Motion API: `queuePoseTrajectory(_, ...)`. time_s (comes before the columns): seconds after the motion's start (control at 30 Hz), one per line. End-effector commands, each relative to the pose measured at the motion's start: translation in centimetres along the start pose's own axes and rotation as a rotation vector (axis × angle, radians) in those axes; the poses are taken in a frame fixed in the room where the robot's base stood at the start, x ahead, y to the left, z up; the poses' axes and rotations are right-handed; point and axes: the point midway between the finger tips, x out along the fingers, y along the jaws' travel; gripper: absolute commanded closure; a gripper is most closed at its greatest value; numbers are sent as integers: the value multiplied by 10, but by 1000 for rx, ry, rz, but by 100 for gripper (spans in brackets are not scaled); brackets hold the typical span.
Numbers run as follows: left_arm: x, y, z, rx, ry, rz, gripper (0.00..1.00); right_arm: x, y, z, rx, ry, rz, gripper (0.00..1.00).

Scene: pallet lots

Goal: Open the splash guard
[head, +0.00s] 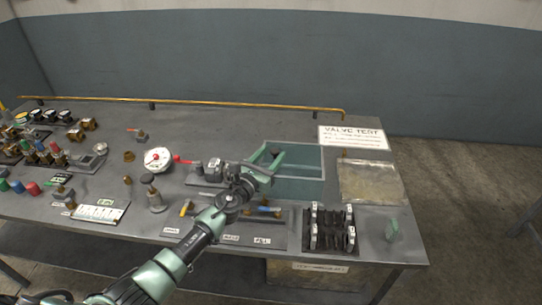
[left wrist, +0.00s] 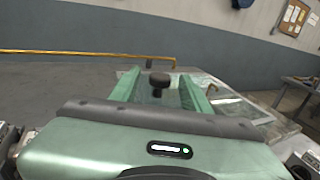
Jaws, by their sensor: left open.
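In the left wrist view, a dark round knob (left wrist: 159,80) on a short stem stands between the two green fingers of the left gripper (left wrist: 160,88). Space shows on both sides of the knob, and I cannot tell its exact depth. The panel (left wrist: 215,84) shows behind and beside the fingers. My right gripper is not in view.
A brass rail (head: 190,101) runs along the bench's back. A white gauge (head: 158,159), valves and fittings crowd the left. A "VALVE TEST" sign (head: 353,137), a clear tray-like piece (head: 370,182) and a black rack (head: 331,230) are at right. The back middle is clear.

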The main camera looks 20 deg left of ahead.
Motion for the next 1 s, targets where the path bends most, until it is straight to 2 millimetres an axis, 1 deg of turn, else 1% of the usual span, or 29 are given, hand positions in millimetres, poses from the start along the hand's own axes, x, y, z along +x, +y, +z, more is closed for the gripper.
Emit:
queuePoseTrajectory(0.07, -5, 0, 0, 1, 1, 0, 53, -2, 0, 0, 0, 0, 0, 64)
queuePoseTrajectory(0.17, -18, 0, 0, 2, 3, -1, 53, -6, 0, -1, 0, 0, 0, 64)
queuePoseTrajectory(0.3, -44, 0, -1, 2, 3, -2, 53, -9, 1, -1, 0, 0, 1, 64)
queuePoseTrajectory(0.4, -60, 0, -1, 1, 2, -1, 53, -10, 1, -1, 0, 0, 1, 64)
queuePoseTrajectory(0.5, -71, 0, 0, 1, 1, -1, 53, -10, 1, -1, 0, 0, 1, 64)
queuePoseTrajectory(0.67, -78, 0, 0, 0, -1, 0, 53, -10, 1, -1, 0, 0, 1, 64)
queuePoseTrajectory(1.0, -78, 0, 0, 0, -1, 0, 53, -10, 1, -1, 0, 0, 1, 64)
